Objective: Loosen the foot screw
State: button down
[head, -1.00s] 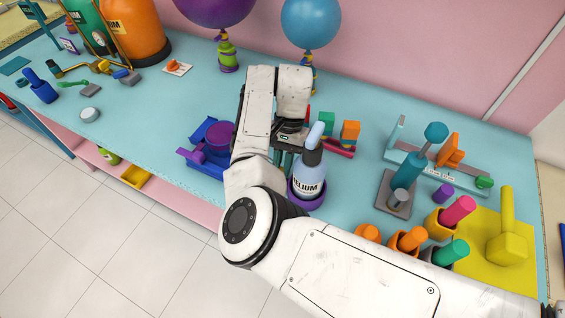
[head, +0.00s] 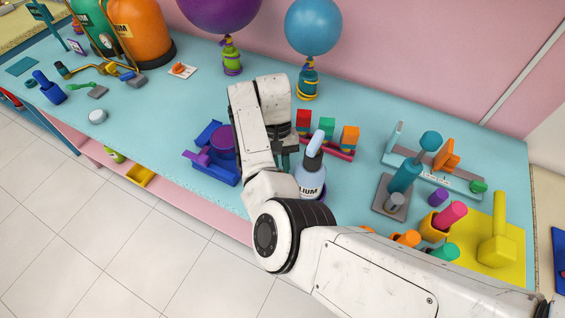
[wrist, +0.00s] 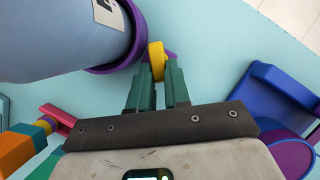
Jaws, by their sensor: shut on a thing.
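The foot screw (wrist: 156,55) has a yellow head and sits beside the purple ring foot (wrist: 136,36) of a pale blue helium bottle (wrist: 60,40) in the wrist view. My gripper (wrist: 159,75) has its green fingers shut on the yellow head at their tips. In the head view the helium bottle (head: 311,180) stands upright just right of my gripper. My wrist and arm hide the screw and most of the foot there.
A blue stand with a purple part (head: 222,142) lies left of my gripper. A rack with red, teal and orange blocks (head: 350,137) stands behind the bottle. Two balloons (head: 313,26) float at the back.

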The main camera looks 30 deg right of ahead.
jog(key=n+h, duration=0.1)
jog(key=n, duration=0.3)
jog(key=shift+a+n+h, duration=0.4)
jog(key=shift+a+n+t+h, duration=0.2)
jog(key=shift+n+h, duration=0.2)
jog(key=shift+n, duration=0.7)
jog(key=shift+a+n+t+h, duration=0.15)
jog(key=shift+n+h, duration=0.25)
jog(key=shift+n, duration=0.7)
jog(key=c, duration=1.4)
grip_release()
jog(key=shift+o, duration=0.2)
jog(key=v, duration=1)
jog(key=shift+w+a+r, duration=0.15)
jog(key=shift+r, duration=0.2)
